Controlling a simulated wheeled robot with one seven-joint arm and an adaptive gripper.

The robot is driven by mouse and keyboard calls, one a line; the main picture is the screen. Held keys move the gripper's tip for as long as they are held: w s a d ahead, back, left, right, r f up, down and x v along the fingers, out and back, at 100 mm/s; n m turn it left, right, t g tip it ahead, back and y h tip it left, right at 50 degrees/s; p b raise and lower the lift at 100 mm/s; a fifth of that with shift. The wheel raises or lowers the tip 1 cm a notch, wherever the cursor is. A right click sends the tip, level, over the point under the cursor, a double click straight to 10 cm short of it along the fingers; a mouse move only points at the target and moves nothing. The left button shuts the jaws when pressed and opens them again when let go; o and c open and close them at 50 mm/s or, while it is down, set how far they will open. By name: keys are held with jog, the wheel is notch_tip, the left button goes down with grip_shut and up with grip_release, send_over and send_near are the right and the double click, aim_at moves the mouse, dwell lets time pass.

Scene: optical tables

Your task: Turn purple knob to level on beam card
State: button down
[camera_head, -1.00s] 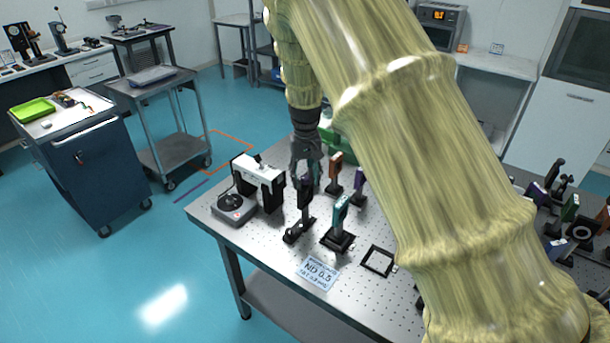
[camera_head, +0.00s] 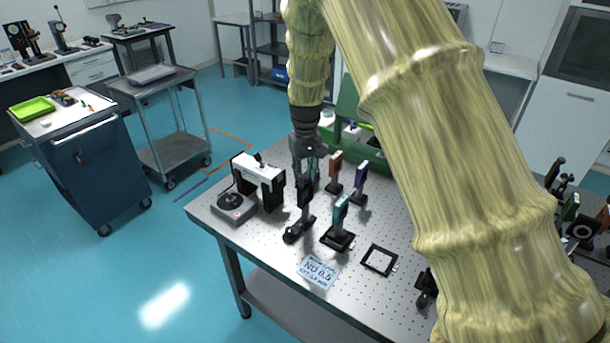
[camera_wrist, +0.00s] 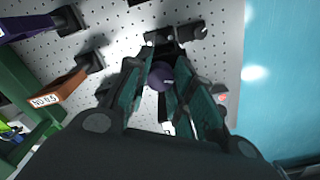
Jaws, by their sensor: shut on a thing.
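The purple knob (camera_wrist: 160,76) sits between the teal fingers of my gripper (camera_wrist: 164,62) in the wrist view. The fingers are shut on its sides. In the head view my gripper (camera_head: 309,172) points down over a black mount (camera_head: 303,195) near the table's left part, and the fingers hide the knob there. The mount's dark base (camera_wrist: 176,36) shows past the fingertips in the wrist view. The beam card (camera_head: 319,271) is a pale label at the front table edge. It reads "ND 0.5", and its smaller lines are hard to read.
A white-and-black bridge-shaped device (camera_head: 258,170) and a grey box with a dark disc (camera_head: 233,207) stand left of the mount. Teal (camera_head: 340,213), orange (camera_head: 335,168) and purple (camera_head: 360,180) filter holders stand close on its right. An empty black frame (camera_head: 379,260) lies in front.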

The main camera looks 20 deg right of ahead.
aim_at(306, 176)
jog(key=n, duration=0.5)
jog(key=shift+r+n, duration=0.1)
jog(key=shift+n, duration=0.2)
jog(key=n, duration=0.4)
jog(key=shift+n, duration=0.3)
jog(key=n+p, duration=0.1)
jog(key=n, duration=0.3)
jog(key=shift+n+p, duration=0.65)
jog(key=shift+n, duration=1.85)
jog(key=c, duration=1.2)
grip_release()
notch_tip(306, 176, up, 12)
jog(key=shift+f, duration=0.1)
